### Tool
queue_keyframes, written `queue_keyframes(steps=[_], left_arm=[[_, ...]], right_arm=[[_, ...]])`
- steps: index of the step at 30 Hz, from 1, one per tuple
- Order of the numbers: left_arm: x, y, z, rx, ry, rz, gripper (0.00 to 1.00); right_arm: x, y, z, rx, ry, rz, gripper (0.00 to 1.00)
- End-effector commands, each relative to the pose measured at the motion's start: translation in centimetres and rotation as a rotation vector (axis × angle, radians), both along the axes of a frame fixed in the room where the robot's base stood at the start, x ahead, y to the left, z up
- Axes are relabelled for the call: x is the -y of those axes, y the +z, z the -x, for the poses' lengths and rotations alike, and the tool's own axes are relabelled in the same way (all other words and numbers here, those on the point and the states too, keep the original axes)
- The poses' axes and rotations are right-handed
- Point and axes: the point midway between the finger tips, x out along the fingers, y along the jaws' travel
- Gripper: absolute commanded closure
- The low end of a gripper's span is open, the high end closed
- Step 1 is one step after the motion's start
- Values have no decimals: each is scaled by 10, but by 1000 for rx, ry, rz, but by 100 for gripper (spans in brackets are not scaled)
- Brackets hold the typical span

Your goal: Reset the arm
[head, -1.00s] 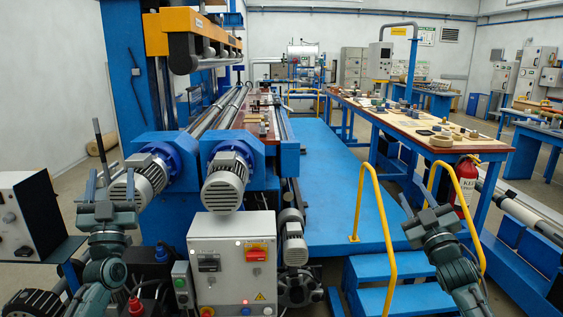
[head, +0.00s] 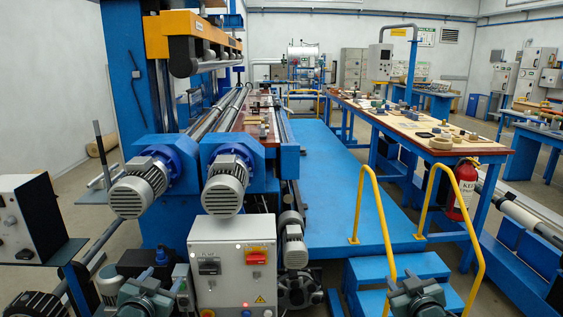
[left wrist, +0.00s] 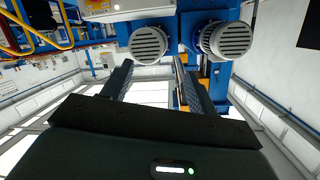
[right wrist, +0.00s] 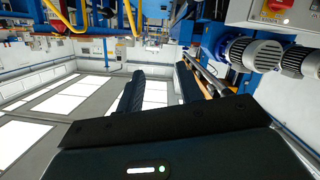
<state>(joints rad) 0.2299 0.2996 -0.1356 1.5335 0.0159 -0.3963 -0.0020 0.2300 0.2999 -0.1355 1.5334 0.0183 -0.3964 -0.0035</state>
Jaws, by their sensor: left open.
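My left gripper (left wrist: 149,78) shows two dark fingers apart in the left wrist view, with nothing between them. My right gripper (right wrist: 159,82) also shows its two fingers apart and empty in the right wrist view. In the head view the grey-green end of my left arm (head: 146,298) is low, left of the control box. The end of my right arm (head: 416,299) is low in front of the blue steps. The lower arm links are cut off by the bottom edge.
The bushing winder's grey motors (head: 224,184) stand above the control box (head: 233,262) with its switches and buttons. Yellow handrails (head: 385,230) flank the blue steps (head: 400,268) on the right. A wooden-topped workbench (head: 400,125) with parts and a red fire extinguisher (head: 461,190) stand beyond.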

Motion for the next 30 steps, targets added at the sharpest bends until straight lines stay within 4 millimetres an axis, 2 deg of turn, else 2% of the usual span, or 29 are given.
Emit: queue_keyframes(steps=[1, 3, 5, 7, 9, 12, 15, 18, 21, 30], left_arm=[[15, -25, 23, -39, -23, 13, 41], [35, -55, 57, -89, -53, 36, 41], [54, -78, 91, -134, -78, 60, 41], [75, -102, 134, -191, -106, 94, 41], [94, -121, 179, -246, -126, 132, 41], [117, -135, 235, -314, -146, 186, 41], [132, -140, 277, -365, -153, 229, 41], [141, -141, 303, -399, -156, 258, 41], [145, -140, 315, -412, -157, 271, 41], [146, -140, 317, -417, -157, 273, 41]], right_arm=[[-15, -25, 23, -39, 23, -13, 64], [-35, -55, 57, -88, 52, -35, 64], [-54, -78, 91, -134, 77, -60, 64], [-75, -103, 134, -191, 104, -94, 64], [-95, -120, 179, -246, 126, -132, 64], [-117, -135, 235, -314, 146, -185, 64], [-132, -140, 277, -365, 154, -228, 64], [-141, -141, 304, -398, 155, -257, 64], [-145, -140, 315, -412, 156, -270, 64], [-146, -140, 317, -416, 157, -272, 64]])
